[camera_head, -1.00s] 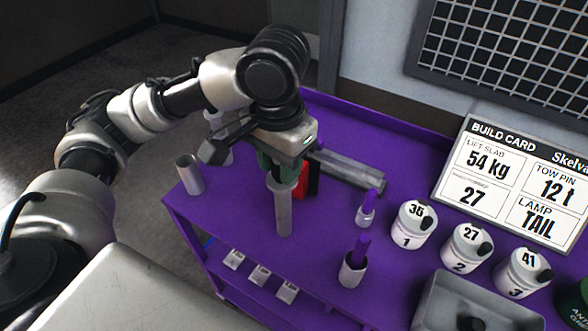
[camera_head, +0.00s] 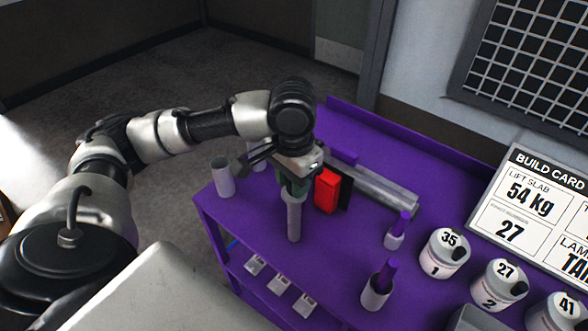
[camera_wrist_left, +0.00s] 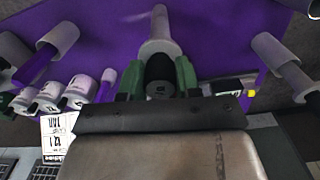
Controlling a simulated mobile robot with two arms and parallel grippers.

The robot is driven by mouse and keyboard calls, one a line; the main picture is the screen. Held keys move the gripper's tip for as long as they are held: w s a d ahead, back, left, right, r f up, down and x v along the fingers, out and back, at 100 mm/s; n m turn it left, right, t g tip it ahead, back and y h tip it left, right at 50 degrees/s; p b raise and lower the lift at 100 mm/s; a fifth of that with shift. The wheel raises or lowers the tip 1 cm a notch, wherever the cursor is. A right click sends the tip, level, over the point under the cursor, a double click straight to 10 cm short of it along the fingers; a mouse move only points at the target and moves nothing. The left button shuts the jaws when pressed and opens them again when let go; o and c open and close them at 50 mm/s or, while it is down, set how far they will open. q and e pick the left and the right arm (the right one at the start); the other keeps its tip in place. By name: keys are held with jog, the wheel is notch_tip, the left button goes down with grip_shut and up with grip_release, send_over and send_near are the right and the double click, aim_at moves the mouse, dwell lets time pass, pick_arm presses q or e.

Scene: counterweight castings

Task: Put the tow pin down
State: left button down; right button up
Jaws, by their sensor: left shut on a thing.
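The tow pin (camera_head: 293,220) is a grey cylinder with a wider collar near its top and a black upper part that shows in the left wrist view (camera_wrist_left: 160,70). My left gripper (camera_head: 296,183) is shut on the black part, with a green finger on each side in the left wrist view (camera_wrist_left: 159,78). The pin hangs roughly upright over the purple trolley top (camera_head: 335,250), near its front left. I cannot tell whether its lower end touches the surface. My right gripper is not in view.
A red block (camera_head: 327,190) stands just right of the pin, before a long grey bar (camera_head: 375,190). A grey cylinder (camera_head: 222,177) stands left. Two cups with purple pieces (camera_head: 376,293) and numbered white canisters (camera_head: 444,254) stand right. Purple surface between pin and cups is clear.

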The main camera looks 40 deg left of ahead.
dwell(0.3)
pick_arm(q)
jog(key=c, duration=0.8)
grip_release()
jog(key=shift+s+f, duration=0.1)
notch_tip(320, 180, up, 12)
jog(key=shift+r+p, duration=0.15)
jog(key=shift+p, duration=0.25)
